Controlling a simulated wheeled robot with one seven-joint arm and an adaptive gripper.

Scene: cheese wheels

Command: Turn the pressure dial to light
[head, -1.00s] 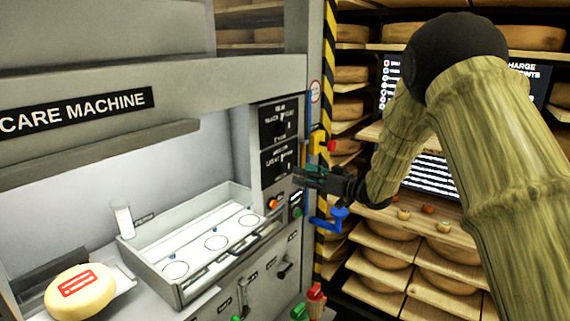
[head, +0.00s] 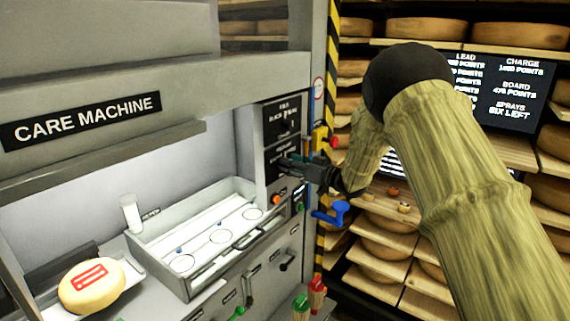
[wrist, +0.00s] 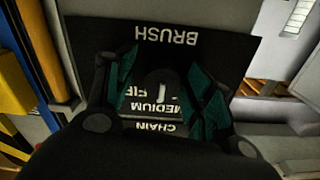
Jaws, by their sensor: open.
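The care machine has two black dial panels at its right side, an upper one (head: 282,116) and a lower one with small, blurred lettering. My gripper (head: 284,163) is at the lower panel and covers part of it. In the wrist view, a black panel (wrist: 235,55) shows upside-down words, among them BRUSH, MEDIUM, CHAIN and a partly hidden FI-. A dark dial with a white mark (wrist: 162,90) sits between my open green-padded fingers (wrist: 163,92). I cannot tell whether the fingers touch it. The word LIGHT is not readable here.
An orange button (head: 276,200) is just below my gripper. A blue handle (head: 331,213) and a yellow block with a red knob (head: 322,141) stand close on the right. An open tray (head: 200,285) and a cheese wheel (head: 92,290) are at left.

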